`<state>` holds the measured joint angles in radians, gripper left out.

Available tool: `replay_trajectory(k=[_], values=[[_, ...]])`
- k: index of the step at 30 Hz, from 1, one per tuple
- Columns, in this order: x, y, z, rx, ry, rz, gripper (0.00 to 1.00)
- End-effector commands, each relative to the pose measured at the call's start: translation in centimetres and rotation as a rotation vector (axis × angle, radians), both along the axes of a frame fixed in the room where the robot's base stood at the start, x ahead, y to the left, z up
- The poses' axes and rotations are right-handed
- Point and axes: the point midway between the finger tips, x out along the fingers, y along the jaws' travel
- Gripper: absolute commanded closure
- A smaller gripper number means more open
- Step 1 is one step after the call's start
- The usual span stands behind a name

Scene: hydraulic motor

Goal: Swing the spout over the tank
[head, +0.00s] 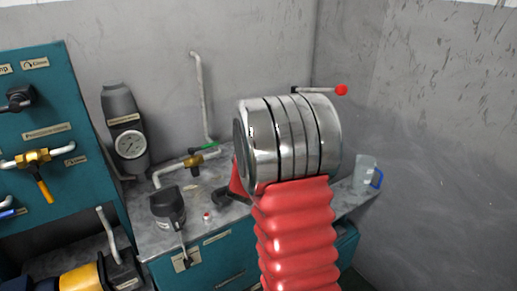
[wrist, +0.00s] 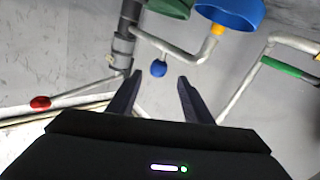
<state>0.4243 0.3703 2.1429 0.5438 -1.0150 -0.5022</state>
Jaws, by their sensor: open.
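In the wrist view my gripper (wrist: 160,76) is open, with two dark fingers apart and nothing held. A small blue ball knob (wrist: 158,68) shows between and beyond the fingertips; I cannot tell the distance. A grey bent pipe (wrist: 180,53), possibly the spout, runs from a dark upright post (wrist: 126,40) to a yellow fitting under a blue cup-shaped part (wrist: 231,12). A green cup-shaped part (wrist: 172,8) is beside it, cut off by the top edge. I cannot tell which part is the tank. In the head view my arm hides the gripper.
A red knob (wrist: 40,103) is at left in the wrist view, and a green-handled pipe (wrist: 285,68) at right. In the head view, a gauge unit (head: 130,144), a black-topped device (head: 168,208) and a clear jug (head: 364,172) stand on the bench. A teal panel (head: 50,130) rises at left.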

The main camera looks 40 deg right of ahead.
Motion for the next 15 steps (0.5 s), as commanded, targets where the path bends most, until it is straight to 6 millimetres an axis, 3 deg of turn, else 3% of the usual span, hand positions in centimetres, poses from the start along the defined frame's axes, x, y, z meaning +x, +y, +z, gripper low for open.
replay_trajectory(k=[6,15], values=[[-2.2,2.8,0.0,0.000,0.000,0.003,0.54],[-3.3,4.0,0.0,0.000,0.000,0.001,0.54]])
